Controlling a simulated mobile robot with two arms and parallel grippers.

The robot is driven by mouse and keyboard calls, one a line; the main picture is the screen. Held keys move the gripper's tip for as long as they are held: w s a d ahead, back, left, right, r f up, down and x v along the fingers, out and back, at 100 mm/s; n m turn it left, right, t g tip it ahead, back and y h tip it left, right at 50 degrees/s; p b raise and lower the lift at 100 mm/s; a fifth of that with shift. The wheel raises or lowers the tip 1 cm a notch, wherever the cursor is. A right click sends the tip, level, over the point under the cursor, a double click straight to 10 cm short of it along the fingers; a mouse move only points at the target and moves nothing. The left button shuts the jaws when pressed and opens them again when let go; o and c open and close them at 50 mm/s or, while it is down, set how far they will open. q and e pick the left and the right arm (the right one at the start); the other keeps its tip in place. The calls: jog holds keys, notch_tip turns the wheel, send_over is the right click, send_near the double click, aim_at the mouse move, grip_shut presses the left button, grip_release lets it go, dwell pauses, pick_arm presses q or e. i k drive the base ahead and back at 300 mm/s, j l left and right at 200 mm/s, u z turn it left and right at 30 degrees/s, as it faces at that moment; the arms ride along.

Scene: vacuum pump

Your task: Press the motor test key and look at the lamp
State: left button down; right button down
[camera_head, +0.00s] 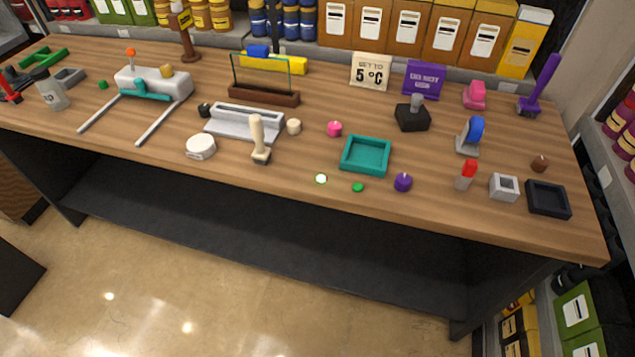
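Neither of my grippers is in view. No part is legibly marked as the motor test key or the lamp, so I cannot tell for certain which they are. Near the front edge of the wooden bench lie a small pale disc with a green rim (321,178), which looks bright, and a small green button-like piece (358,187) to its right. A purple knob-like piece (403,182) is right of these. At the back left is a white block-shaped device (153,82) with a teal bar and two long pale rods. An orange-topped post (131,59) stands at it.
The bench (270,185) also carries a teal tray (366,155), a grey trough (245,122), a cream-handled tool (258,139), a black joystick-like block (412,115), a red-topped piece (466,175) and a black tray (548,199). Stocked shelves stand behind. The floor in front is open.

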aim_at(357, 188)
jog(key=l, duration=0.45)
jog(key=i+l, duration=0.15)
jog(key=l, duration=0.8)
jog(key=i, duration=0.05)
